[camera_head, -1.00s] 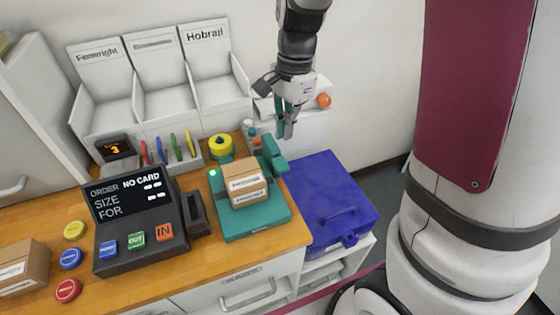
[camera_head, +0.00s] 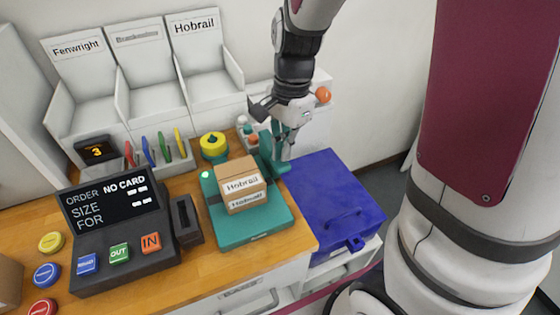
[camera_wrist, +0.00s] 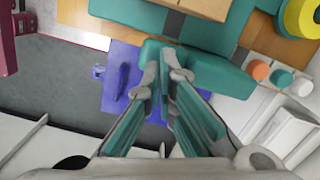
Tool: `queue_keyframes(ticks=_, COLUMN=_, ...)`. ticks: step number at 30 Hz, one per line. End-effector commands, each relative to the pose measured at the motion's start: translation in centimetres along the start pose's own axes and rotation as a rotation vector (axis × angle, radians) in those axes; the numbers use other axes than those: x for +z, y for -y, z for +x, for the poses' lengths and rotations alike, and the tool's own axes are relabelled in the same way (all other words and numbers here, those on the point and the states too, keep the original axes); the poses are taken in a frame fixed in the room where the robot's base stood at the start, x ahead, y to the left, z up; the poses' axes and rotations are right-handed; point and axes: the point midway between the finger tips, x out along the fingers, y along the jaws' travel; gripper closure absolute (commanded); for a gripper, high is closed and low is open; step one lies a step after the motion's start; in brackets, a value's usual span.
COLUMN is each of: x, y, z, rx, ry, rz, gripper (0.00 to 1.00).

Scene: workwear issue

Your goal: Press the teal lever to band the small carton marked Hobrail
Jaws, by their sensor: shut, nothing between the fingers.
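The small carton (camera_head: 241,187) marked Hobrail sits on the teal banding base (camera_head: 254,228), label facing front. Its edge also shows at the top of the wrist view (camera_wrist: 208,7). The teal lever (camera_head: 267,153) stands at the base's back right corner; in the wrist view the lever's broad end (camera_wrist: 222,78) lies just beyond my fingertips. My gripper (camera_head: 281,162) is shut and empty, pointing down at the lever's right end. In the wrist view its fingertips (camera_wrist: 163,76) overlap the lever; I cannot tell whether they touch it.
A blue case (camera_head: 335,205) lies right of the base. An order console (camera_head: 120,225) reading NO CARD and a dark slotted block (camera_head: 186,220) stand to the left. A yellow roll (camera_head: 214,146) and small bottles (camera_head: 250,133) are behind. Labelled bins (camera_head: 206,75) line the wall.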

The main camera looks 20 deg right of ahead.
Motion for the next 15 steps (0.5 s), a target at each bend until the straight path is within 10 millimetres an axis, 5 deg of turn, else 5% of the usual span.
queue_keyframes(ticks=8, x=0.0, y=0.0, z=0.3, rx=0.001, ry=0.0, rz=0.0, gripper=1.0)
queue_keyframes(ticks=15, x=-0.3, y=0.1, z=2.7, rx=0.002, ry=0.002, rz=0.0, gripper=1.0)
